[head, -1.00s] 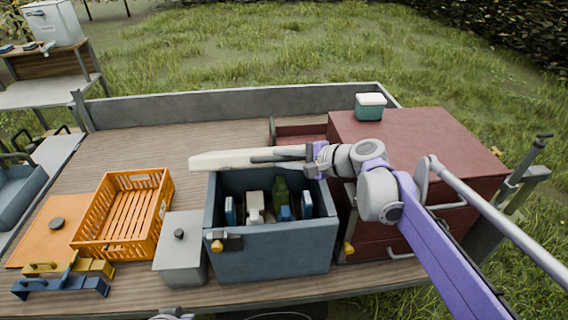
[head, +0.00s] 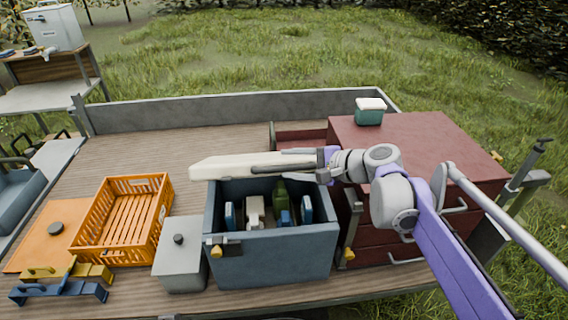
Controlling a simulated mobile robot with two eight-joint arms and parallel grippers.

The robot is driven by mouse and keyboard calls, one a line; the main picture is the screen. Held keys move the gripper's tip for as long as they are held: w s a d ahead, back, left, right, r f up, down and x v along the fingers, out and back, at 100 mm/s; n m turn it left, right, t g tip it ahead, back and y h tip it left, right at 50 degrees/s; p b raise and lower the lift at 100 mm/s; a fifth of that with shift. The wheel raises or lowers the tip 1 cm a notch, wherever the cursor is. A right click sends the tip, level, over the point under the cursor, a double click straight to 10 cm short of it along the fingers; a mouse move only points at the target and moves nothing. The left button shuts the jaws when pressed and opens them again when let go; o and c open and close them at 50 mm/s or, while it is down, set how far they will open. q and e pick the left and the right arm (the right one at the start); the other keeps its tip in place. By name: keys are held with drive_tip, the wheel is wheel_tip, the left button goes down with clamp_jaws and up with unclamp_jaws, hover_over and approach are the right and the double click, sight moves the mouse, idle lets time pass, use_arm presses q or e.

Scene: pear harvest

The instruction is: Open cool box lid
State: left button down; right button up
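The blue cool box (head: 270,258) stands at the front of the wooden deck, and its top is uncovered. Bottles and blue and white items show inside. The cream lid (head: 235,167) is raised at the box's back edge and shows as a long narrow slab. My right gripper (head: 300,163) reaches in from the right, along the right part of the lid. Its dark fingers lie against or just in front of the lid; whether they grip it cannot be told. My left gripper is out of view.
An orange crate (head: 125,222) and a grey lidded bin (head: 180,262) stand left of the box. A red drawer cabinet (head: 425,135) is close on the right, with a small green-and-white box (head: 370,113) on top. Blue and yellow tools (head: 60,285) lie front left.

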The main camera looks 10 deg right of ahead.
drive_tip(key=v, duration=0.8)
